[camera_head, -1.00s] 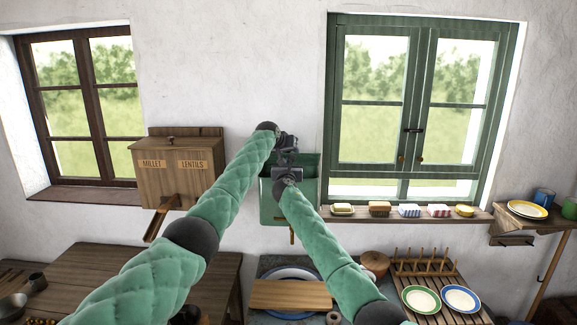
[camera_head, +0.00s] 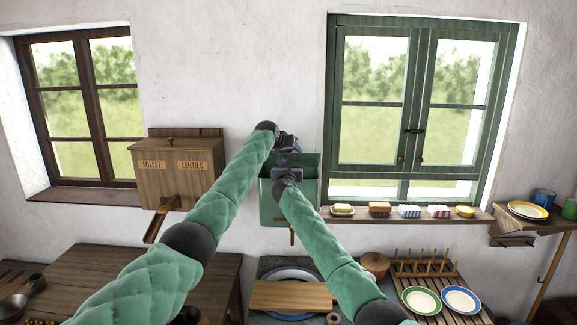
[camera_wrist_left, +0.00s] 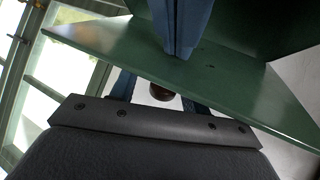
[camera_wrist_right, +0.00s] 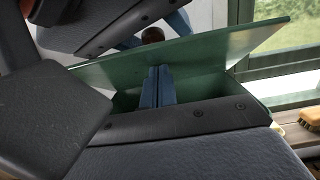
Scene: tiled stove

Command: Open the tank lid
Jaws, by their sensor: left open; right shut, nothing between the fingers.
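The green tank (camera_head: 272,208) hangs on the wall between the windows. Its lid (camera_head: 308,166) stands raised and tilted; its flat green plate fills much of the left wrist view (camera_wrist_left: 110,52) and right wrist view (camera_wrist_right: 215,52). A dark brown round knob (camera_wrist_left: 162,93) sits on the lid's outer face. My left gripper (camera_head: 289,150) is open, with its blue fingers on either side of the knob. My right gripper (camera_head: 288,172) is shut and empty; its fingers (camera_wrist_right: 157,86) are on the lid's underside, above the tank's opening. Exact finger contact is unclear.
A wooden millet and lentils box (camera_head: 166,170) hangs left of the tank. A windowsill (camera_head: 400,216) with several butter-like blocks and brushes runs to the right. Below are a wooden board (camera_head: 291,296), plates (camera_head: 421,300) and a rack (camera_head: 426,266).

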